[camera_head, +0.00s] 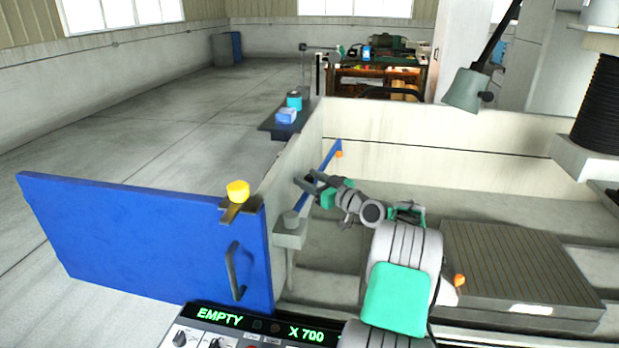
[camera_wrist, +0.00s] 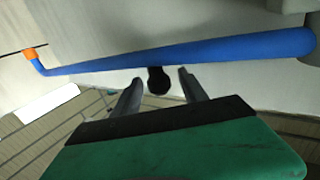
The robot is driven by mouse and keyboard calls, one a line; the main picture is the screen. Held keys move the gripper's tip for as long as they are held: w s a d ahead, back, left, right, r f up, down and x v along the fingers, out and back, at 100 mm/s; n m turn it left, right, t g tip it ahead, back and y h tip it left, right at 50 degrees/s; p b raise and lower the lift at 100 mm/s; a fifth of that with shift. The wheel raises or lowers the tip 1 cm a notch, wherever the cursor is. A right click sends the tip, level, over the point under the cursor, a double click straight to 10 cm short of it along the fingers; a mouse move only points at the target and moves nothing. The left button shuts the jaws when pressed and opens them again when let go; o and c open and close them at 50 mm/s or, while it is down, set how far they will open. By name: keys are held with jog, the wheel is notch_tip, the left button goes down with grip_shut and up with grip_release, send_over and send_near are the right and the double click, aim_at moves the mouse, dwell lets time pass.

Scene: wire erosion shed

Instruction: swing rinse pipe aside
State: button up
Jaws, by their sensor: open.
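The rinse pipe (camera_head: 330,158) is a blue tube with an orange tip (camera_head: 339,154), by the left wall of the machine tank. In the wrist view the pipe (camera_wrist: 180,52) runs across the upper part, from a grey mount at the right to its orange tip (camera_wrist: 28,53) at the left. My gripper (camera_head: 308,180) is open at the pipe's near part. In the wrist view my gripper's fingertips (camera_wrist: 160,76) point at the pipe, just below it. A black knob-like piece (camera_wrist: 158,80) shows between the fingers; I cannot tell whether they touch it.
The tank's left wall (camera_head: 300,150) stands close to my gripper. A slatted plate (camera_head: 510,262) lies in the tank at the right. The blue door (camera_head: 150,240) with a handle stands swung out to the left. A grey lamp (camera_head: 466,90) hangs over the back wall.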

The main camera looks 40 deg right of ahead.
grip_shut()
dwell(0.5)
dwell(0.8)
